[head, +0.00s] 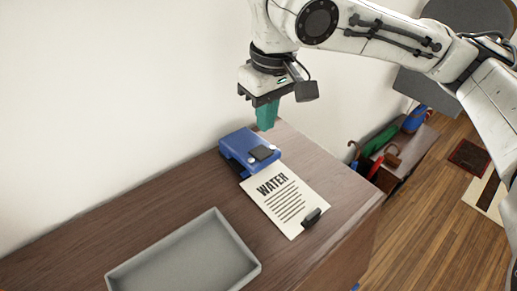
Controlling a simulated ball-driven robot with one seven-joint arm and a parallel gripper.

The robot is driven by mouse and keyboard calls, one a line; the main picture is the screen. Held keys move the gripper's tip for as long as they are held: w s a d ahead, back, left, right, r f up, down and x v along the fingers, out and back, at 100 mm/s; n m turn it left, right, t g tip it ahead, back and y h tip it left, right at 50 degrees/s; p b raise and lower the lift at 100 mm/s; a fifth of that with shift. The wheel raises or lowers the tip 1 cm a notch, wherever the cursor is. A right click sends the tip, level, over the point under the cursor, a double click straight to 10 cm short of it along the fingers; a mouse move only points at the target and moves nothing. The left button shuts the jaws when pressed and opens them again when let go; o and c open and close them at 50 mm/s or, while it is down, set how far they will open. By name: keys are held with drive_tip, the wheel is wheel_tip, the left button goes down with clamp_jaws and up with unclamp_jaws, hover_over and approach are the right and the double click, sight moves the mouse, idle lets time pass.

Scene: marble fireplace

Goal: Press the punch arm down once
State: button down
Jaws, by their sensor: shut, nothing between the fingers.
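The blue hole punch (249,150) sits on the dark wooden cabinet top near the wall, with a dark pad on its top. A printed sheet headed "WATER" (284,203) lies against the punch's front side; whether its edge is inside the punch cannot be told. A black clip (312,217) is at the sheet's near right corner. My gripper (266,120) points down with teal fingers shut and empty. In the picture it is just above and behind the punch; its exact height over the punch cannot be told.
A grey tray (186,262) stands at the front left of the cabinet top (115,222). The cabinet's right edge runs close to the sheet. Umbrellas (379,140) and a low wooden piece of furniture are beyond it, on the right. Bare top lies left of the punch.

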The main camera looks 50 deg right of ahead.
sight(263, 154)
drive_tip(key=shift+w+d+f+b, duration=0.1)
drive_tip(key=shift+w+f+b, duration=0.05)
drive_tip(key=shift+f+b, duration=1.6)
drive_tip(key=shift+w+f+b, duration=0.1)
drive_tip(key=shift+f+b, duration=1.55)
drive_tip(key=shift+f, duration=0.1)
drive_tip(key=shift+f+b, duration=0.95)
drive_tip(key=shift+f, duration=0.45)
drive_tip(key=shift+r, duration=0.2)
drive_tip(key=shift+s+r+p, duration=0.25)
drive_tip(key=shift+s+p, duration=0.2)
drive_tip(key=shift+p, duration=0.15)
drive_tip(key=shift+s+a+r+p, duration=0.15)
drive_tip(key=shift+s+a+p, duration=0.1)
drive_tip(key=shift+s, duration=0.3)
drive_tip(key=shift+s+a+r+p, duration=0.15)
drive_tip(key=shift+s+p, duration=0.1)
drive_tip(key=shift+s, duration=0.3)
drive_tip(key=shift+d, duration=0.1)
wheel_tip(263, 154, up, 11)
drive_tip(key=s, duration=0.1)
drive_tip(key=shift+f, duration=0.15)
